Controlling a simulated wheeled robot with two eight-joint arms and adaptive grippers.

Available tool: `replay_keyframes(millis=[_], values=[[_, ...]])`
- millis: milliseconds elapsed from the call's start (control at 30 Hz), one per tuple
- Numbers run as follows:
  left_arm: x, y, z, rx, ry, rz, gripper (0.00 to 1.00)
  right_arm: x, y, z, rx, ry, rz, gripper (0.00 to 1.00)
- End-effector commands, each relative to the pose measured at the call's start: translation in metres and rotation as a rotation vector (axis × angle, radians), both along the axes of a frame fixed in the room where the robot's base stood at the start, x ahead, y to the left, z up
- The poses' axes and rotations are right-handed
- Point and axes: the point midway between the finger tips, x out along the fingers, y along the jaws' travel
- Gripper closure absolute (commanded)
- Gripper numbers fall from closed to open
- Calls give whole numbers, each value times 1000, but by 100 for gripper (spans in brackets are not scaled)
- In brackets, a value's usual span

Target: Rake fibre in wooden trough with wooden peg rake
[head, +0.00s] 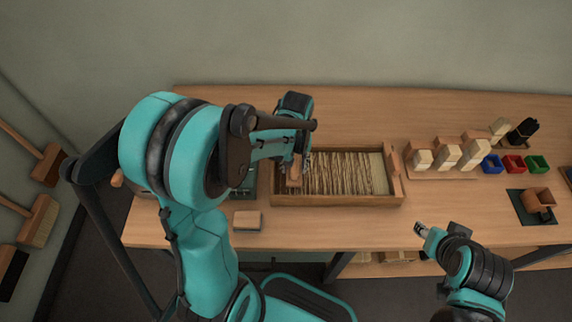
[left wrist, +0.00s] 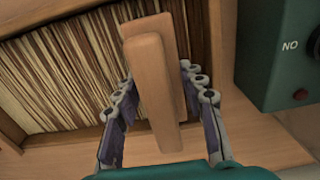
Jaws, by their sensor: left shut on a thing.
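The wooden trough (head: 337,201) stands on the bench in front of me, filled with tan and brown fibre (head: 345,172) in rows. The fibre (left wrist: 60,65) also fills the upper left of the left wrist view. My left gripper (head: 295,172) is over the trough's left end. In the left wrist view my left gripper (left wrist: 165,105) is shut on the wooden peg rake (left wrist: 155,80), with a finger on either side of it. The rake's pegs are hidden. My right gripper (head: 420,229) hangs off the bench's front edge, empty; its finger gap is unclear.
A green box (left wrist: 275,55) marked "NO" stands close beside the trough. A small wooden block (head: 247,220) lies at the front left. Wooden blocks (head: 447,157), coloured bins (head: 513,163) and a brown cup (head: 538,199) stand at right. Bench right of the trough's front is clear.

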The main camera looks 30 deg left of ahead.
Motion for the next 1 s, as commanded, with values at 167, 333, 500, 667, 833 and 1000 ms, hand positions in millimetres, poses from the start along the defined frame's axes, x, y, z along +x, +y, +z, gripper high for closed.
replay_keyframes(millis=[167,333,500,667,833,1000], values=[[14,-29,0,-2,-1,-5,100,0,0,-2,0,0,0,60],[27,-56,0,-3,-1,-5,100,0,0,-3,0,0,0,60],[39,-82,0,-3,-1,-5,100,0,0,-4,0,0,0,60],[51,-106,0,-3,-1,-5,100,0,0,-5,0,0,0,60],[63,-132,0,-4,-2,-5,100,0,0,-6,0,0,0,60],[76,-158,0,-4,-2,-4,100,0,0,-6,0,0,0,60]])
